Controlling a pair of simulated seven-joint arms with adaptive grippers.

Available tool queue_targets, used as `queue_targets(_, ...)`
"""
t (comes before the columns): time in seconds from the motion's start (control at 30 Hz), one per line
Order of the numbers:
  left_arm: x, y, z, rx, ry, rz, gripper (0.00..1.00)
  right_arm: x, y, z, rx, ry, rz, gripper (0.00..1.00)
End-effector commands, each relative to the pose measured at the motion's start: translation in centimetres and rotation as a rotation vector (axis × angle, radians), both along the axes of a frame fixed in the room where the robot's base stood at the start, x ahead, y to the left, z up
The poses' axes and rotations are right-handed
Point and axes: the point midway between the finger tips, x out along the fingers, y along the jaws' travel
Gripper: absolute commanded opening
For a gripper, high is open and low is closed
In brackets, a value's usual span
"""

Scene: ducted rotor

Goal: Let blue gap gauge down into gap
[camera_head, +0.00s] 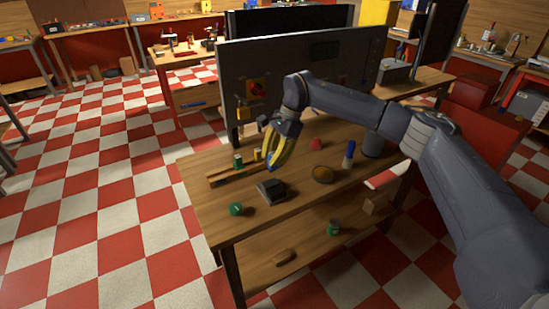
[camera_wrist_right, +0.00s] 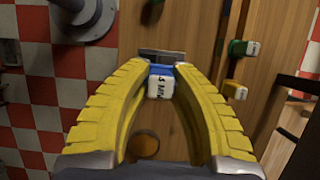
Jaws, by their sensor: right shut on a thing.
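My right gripper (camera_head: 271,165) reaches in over the workbench with its yellow fingers pointing down. In the right wrist view its fingers (camera_wrist_right: 162,70) are shut on the blue gap gauge (camera_wrist_right: 160,85), which has a blue part and a white face with dark lettering. In the head view the fingers mostly hide the gauge. A dark block (camera_head: 272,188) stands on the bench close below the fingertips. A grey-edged dark piece (camera_wrist_right: 162,56) shows just beyond the gauge in the wrist view. Whether the gauge is inside any gap cannot be told. My left gripper is out of view.
A green gauge (camera_head: 238,160) and a yellow one (camera_head: 257,154) stand by a wooden strip; both show in the wrist view, green (camera_wrist_right: 240,47) and yellow (camera_wrist_right: 234,90). A round brown dish (camera_head: 323,174), a blue-and-white item (camera_head: 349,155) and a green item (camera_head: 236,208) stand nearby. A grey panel (camera_head: 300,75) rises behind.

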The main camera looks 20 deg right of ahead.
Motion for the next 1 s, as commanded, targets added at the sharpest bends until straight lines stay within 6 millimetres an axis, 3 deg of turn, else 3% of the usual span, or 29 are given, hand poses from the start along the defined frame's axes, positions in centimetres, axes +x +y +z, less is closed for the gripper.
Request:
queue_targets(0.37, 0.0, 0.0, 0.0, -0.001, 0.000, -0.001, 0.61, 0.0, 0.0, -0.4, -0.001, 0.002, 0.000, 0.00)
queue_targets(1.0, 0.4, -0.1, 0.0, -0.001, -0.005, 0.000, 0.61, 0.0, 0.0, -5.2, -0.001, 0.001, -0.001, 0.00)
